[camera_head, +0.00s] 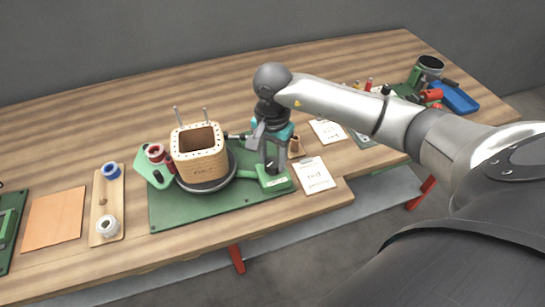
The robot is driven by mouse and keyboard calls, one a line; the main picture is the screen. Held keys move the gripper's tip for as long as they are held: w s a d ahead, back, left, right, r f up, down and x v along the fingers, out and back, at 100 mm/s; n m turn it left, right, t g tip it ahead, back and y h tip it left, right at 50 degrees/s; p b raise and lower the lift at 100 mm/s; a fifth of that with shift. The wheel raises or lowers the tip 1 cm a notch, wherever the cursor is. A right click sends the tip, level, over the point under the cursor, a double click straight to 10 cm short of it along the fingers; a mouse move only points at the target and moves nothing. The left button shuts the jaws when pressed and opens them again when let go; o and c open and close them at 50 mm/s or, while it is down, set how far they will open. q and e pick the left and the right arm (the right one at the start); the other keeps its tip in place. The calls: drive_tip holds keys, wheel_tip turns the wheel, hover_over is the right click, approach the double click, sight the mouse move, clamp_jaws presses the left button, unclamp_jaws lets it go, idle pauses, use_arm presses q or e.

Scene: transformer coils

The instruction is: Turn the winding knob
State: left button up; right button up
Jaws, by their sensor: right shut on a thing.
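A wooden coil former (200,155) with two upright pins stands on a round dark turntable (207,186) on a green base plate (215,207). A short dark shaft (236,136) sticks out to the right of the former, towards my right gripper. My right gripper (258,137) is beside the former, pointing down over the green stand (272,179). It is shut on what I take to be the winding knob, mostly hidden by the jaws. My left gripper is not in view.
Red spool (154,152) stands left of the former. A wooden tray (106,203) with a blue spool and a white spool lies farther left, beside an orange sheet (54,219). White cards (313,175) lie right of the stand. A blue tray (455,97) is at the far right.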

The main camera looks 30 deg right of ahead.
clamp_jaws()
